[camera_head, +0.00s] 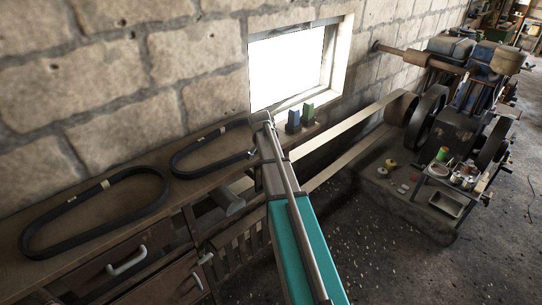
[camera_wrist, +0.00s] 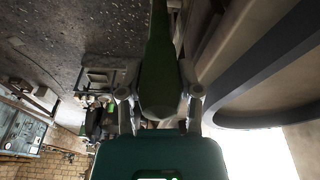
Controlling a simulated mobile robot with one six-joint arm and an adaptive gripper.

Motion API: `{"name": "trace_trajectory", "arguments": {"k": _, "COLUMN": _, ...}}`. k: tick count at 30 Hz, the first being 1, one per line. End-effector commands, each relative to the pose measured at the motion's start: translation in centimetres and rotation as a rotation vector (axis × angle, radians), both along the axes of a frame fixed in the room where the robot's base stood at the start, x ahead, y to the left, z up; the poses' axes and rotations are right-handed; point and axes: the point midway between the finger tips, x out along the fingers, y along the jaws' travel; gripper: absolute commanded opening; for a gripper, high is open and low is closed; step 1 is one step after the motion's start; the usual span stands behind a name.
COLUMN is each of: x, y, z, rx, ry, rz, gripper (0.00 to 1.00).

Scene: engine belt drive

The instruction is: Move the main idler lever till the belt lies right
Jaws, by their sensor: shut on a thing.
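In the wrist view my gripper (camera_wrist: 160,103) is shut on a dark green tapered piece (camera_wrist: 161,50), with one finger on each side of it. I cannot tell for sure that this piece is the main idler lever. A pale flat belt (camera_head: 345,127) runs from the engine's brown pulley (camera_head: 401,107) toward the left in two strands, upper and lower. Its left end passes behind my arm, so how it lies there is hidden.
The engine (camera_head: 465,120) stands on a stone base at right. Two black belt loops (camera_head: 97,213) (camera_head: 213,147) lie on the wooden bench (camera_head: 60,215) at left. A blue block (camera_head: 293,121) and a green block (camera_head: 308,112) stand by the window. Gritty floor (camera_head: 400,265) is open at the lower right.

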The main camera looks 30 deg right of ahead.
Motion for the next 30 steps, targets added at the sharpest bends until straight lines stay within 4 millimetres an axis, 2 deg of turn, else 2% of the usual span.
{"name": "trace_trajectory", "arguments": {"k": 1, "x": 0.6, "y": 0.1, "z": 0.1, "rx": 0.004, "ry": -0.013, "rz": 0.004, "gripper": 0.00}}
{"name": "trace_trajectory", "arguments": {"k": 6, "x": 0.5, "y": -0.3, "z": 0.1, "rx": 0.004, "ry": -0.013, "rz": -0.001, "gripper": 0.00}}
{"name": "trace_trajectory", "arguments": {"k": 7, "x": 0.5, "y": -0.4, "z": 0.1, "rx": 0.004, "ry": -0.013, "rz": -0.002, "gripper": 0.49}}
{"name": "trace_trajectory", "arguments": {"k": 12, "x": 0.3, "y": -0.7, "z": 0.1, "rx": 0.003, "ry": -0.011, "rz": -0.006, "gripper": 0.79}}
{"name": "trace_trajectory", "arguments": {"k": 30, "x": -0.1, "y": -1.0, "z": 0.0, "rx": 0.001, "ry": -0.005, "rz": -0.011, "gripper": 0.79}}
